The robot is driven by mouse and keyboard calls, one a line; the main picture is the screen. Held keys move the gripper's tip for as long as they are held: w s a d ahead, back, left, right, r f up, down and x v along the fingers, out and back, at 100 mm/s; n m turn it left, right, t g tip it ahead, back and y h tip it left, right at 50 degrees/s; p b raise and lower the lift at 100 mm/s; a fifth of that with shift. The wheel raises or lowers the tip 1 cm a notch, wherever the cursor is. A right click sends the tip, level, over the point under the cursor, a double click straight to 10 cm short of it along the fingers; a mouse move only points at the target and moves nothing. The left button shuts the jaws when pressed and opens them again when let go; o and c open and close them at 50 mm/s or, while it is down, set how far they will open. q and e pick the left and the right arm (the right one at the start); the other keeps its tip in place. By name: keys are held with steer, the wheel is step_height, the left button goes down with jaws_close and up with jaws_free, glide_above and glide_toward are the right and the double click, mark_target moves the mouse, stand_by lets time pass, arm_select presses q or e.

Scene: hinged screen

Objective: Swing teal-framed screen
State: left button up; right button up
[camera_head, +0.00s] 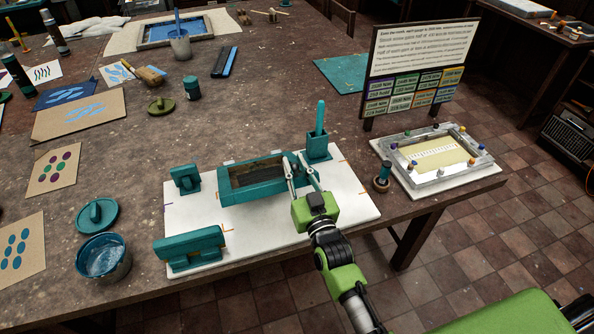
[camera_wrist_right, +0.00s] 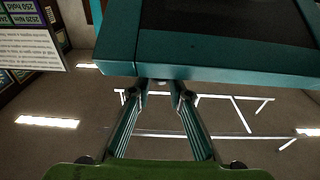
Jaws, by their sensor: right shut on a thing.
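The teal-framed screen (camera_head: 236,193) with its dark mesh stands over the white board (camera_head: 345,212) near the table's front edge. Pale hinge pieces show along its far edge. Its exact tilt is hard to tell. My right gripper (camera_head: 296,164) is shut on the frame's right side, its two fingers reaching in from the front right. In the right wrist view the teal frame (camera_wrist_right: 215,52) fills the top, and the fingertips (camera_wrist_right: 160,92) meet its edge. My left gripper is in neither view.
Teal blocks (camera_head: 188,248) stand at the board's left, and a teal holder (camera_head: 319,147) with an upright handle is close beside my right gripper. A teal-rimmed pot (camera_head: 104,257) is farther left. A sign (camera_head: 415,60) and a pale tray (camera_head: 435,160) are right.

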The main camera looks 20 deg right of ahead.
steer(key=shift+w+r, duration=0.2)
steer(key=shift+r, duration=0.3)
steer(key=shift+w+r+p, duration=0.95)
steer(key=shift+w+r, duration=1)
steer(key=shift+r, duration=0.05)
jaws_close()
steer(key=shift+w+a+r, duration=0.1)
steer(key=shift+w+r, duration=0.25)
steer(key=shift+w, duration=0.25)
steer(key=shift+w+r, duration=0.3)
steer(key=shift+w, duration=0.25)
steer(key=shift+s, duration=0.1)
steer(key=w+r, duration=0.1)
steer(key=w, duration=0.1)
steer(key=w+r, duration=0.2)
steer(key=shift+w+p, duration=0.15)
steer(key=shift+p, duration=0.25)
